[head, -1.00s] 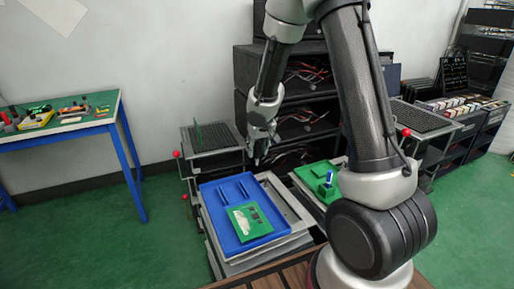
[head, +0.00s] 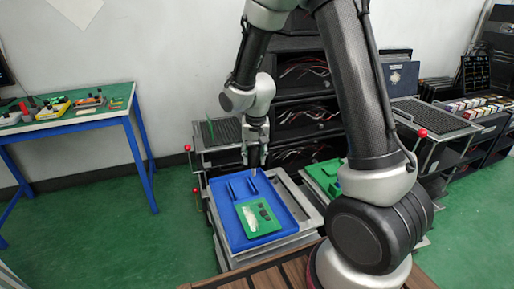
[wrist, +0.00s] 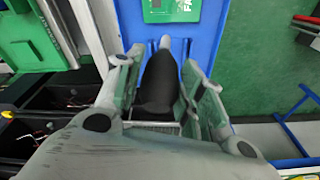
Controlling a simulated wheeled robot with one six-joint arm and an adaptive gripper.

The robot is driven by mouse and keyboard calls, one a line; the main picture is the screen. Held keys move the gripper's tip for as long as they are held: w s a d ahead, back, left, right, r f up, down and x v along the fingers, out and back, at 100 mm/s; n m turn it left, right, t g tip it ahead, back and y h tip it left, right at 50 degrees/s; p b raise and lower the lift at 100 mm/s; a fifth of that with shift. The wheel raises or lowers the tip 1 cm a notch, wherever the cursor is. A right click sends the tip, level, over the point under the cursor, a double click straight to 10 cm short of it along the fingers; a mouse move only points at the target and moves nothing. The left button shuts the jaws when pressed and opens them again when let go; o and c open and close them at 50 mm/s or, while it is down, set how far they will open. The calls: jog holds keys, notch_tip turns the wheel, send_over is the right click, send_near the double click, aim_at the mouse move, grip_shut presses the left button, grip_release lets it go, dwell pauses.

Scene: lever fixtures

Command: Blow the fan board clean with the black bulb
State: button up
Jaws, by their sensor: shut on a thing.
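The fan board (head: 258,216) is a green board with dark parts and a pale whitish patch on its left side. It lies in the near part of a blue tray (head: 230,222). In the wrist view part of the board (wrist: 172,8) shows at the top, with white lettering cut off by the frame edge. My gripper (head: 254,160) is above the far edge of the tray, pointing down. It is shut on the black bulb (wrist: 158,85), whose narrow grey tip points toward the board in the wrist view. In the head view the bulb is mostly hidden by the fingers.
The blue tray sits on a grey stand (head: 305,213). A green tray (head: 325,176) lies to its right, partly behind my arm. Dark shelves with wires (head: 305,95) stand behind. A blue-legged table (head: 70,118) with small items is at left; green floor between is clear.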

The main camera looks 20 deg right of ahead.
jog(key=shift+s+a+f+m+g, duration=0.2)
jog(key=shift+s+a+m+g, duration=0.1)
jog(key=shift+s+a, duration=0.45)
jog(key=f, duration=0.2)
jog(key=s+f, duration=0.1)
jog(key=f, duration=0.1)
jog(key=shift+s+a, duration=0.1)
jog(key=shift+a, duration=0.2)
jog(key=o, duration=0.4)
jog(key=shift+c, duration=0.2)
jog(key=c, duration=0.5)
jog(key=shift+o, duration=0.2)
jog(key=o, duration=0.5)
jog(key=shift+c, duration=0.2)
